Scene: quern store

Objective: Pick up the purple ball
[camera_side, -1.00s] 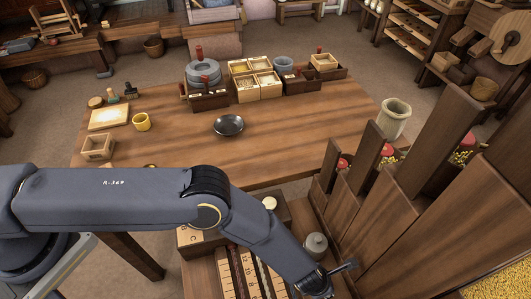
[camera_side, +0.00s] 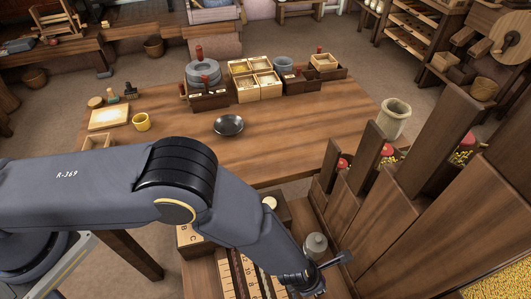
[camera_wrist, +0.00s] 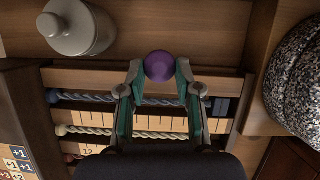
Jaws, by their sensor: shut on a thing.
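The purple ball (camera_wrist: 159,66) shows in the wrist view, between the two green-lined fingertips of my gripper (camera_wrist: 158,72). The fingers are shut on it, one on each side. Below the ball lie a wooden rack with marked strips and twisted cords; I cannot tell how high the ball is above it. In the side view my gripper (camera_side: 312,284) is low over the front wooden unit, partly cut off and hidden by my arm, and the ball does not show there.
A grey lidded jar (camera_wrist: 76,27) stands close to the left of the ball, and a speckled stone (camera_wrist: 300,85) lies to the right. Tall wooden dividers rise at right in the side view. The table (camera_side: 290,150) has a dark bowl (camera_side: 228,125) and clear room around it.

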